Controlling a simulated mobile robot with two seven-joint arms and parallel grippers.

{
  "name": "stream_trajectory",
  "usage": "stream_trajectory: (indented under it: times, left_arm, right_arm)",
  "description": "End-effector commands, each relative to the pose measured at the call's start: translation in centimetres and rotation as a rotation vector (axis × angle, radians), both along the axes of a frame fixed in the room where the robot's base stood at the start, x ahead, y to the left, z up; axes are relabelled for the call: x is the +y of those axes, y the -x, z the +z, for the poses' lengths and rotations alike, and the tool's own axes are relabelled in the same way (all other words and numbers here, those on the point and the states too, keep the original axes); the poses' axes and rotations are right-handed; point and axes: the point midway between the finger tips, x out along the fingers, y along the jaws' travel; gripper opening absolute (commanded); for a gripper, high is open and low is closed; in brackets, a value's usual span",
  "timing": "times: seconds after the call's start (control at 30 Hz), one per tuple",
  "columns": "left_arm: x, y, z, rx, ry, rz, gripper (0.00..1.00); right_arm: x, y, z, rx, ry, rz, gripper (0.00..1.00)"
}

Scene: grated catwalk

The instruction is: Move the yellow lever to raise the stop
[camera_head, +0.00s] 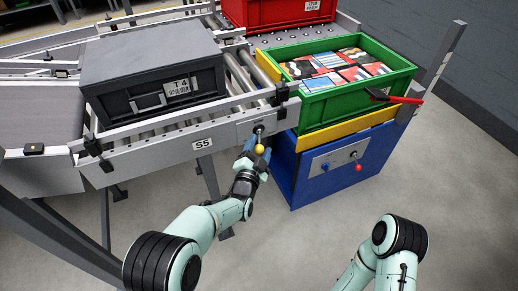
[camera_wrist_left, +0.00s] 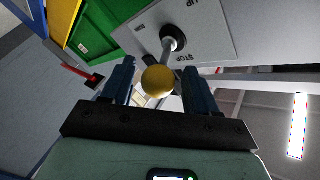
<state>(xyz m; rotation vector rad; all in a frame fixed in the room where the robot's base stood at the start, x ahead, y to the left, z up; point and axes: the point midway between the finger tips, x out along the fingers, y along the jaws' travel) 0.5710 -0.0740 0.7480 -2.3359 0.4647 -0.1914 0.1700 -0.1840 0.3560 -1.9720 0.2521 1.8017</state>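The yellow lever (camera_head: 259,148) is a short metal rod with a yellow ball knob on the conveyor's side panel, near the S5 label. In the left wrist view the yellow knob (camera_wrist_left: 158,81) sits between the two blue fingers, with a visible gap on each side. Its rod runs up to a black pivot on a plate (camera_wrist_left: 200,30) marked UP and STOP. My left gripper (camera_head: 255,160) is open at the lever. In the left wrist view its fingers (camera_wrist_left: 160,88) stand apart. My right gripper is not visible; only part of that arm shows at lower right. I cannot make out the stop itself.
A dark grey case (camera_head: 150,75) labelled T4 lies on the roller conveyor. A green crate (camera_head: 345,95) of colourful boxes stands right of it, above a blue cabinet (camera_head: 340,168) with knobs. A red crate (camera_head: 275,12) is behind. The floor in front is clear.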

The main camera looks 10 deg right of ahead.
Motion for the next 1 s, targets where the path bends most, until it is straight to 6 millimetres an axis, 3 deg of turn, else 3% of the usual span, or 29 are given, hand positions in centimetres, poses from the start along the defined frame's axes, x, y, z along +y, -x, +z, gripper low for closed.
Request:
stream_trajectory:
  times: [0.27,0.7,1.0]
  left_arm:
    - [0.4,1.3,0.0,0.003,-0.001,-0.003,0.59]
    - [3.9,9.4,0.1,0.004,0.000,-0.001,0.59]
    - [5.1,12.2,0.0,0.001,0.000,0.001,0.59]
  right_arm:
    - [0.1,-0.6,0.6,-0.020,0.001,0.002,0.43]
    - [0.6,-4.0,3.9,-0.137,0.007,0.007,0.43]
    - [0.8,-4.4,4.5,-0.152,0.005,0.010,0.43]
